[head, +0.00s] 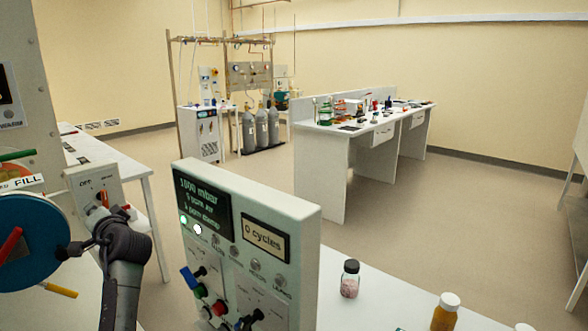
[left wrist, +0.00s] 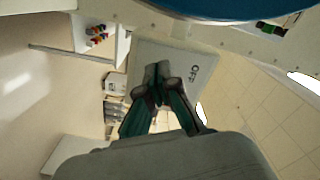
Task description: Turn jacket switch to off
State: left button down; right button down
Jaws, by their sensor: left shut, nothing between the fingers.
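The jacket switch is a small pale box (head: 92,188) at the left of the head view, with an orange lever (head: 103,198) on its face and small lettering I cannot read fully. In the left wrist view the box (left wrist: 203,60) shows an "OFF" label. My left gripper (head: 101,214) is shut and empty, right in front of the box's lower face, just below the lever. In the left wrist view its closed fingertips (left wrist: 157,78) overlap the box and hide the lever. I cannot tell whether they touch it. My right gripper is not in view.
A blue disc (head: 38,242) with a red handle stands left of the gripper. A control panel (head: 262,216) with displays and toggles stands to its right. A pink-filled jar (head: 350,279) and an amber bottle (head: 445,312) stand on the front bench. Open floor lies beyond.

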pick_arm(q)
jog(key=shift+w+d, duration=0.25)
jog(key=shift+w, duration=0.05)
dwell(0.4)
jog(key=shift+d+f+b, duration=0.1)
jog(key=shift+f+b, duration=0.2)
jog(key=shift+f, duration=0.05)
dwell(0.4)
jog(key=shift+w+d+f, duration=0.1)
jog(key=shift+w+f, duration=0.1)
jog(key=shift+f, duration=0.1)
jog(key=shift+w+d+f+b, duration=0.1)
jog(key=shift+b, duration=0.25)
jog(key=shift+f, duration=0.25)
jog(key=shift+s, duration=0.25)
jog(key=p+v, duration=0.1)
jog(key=v, duration=0.4)
jog(key=shift+s+d, duration=0.2)
jog(key=shift+s, duration=0.1)
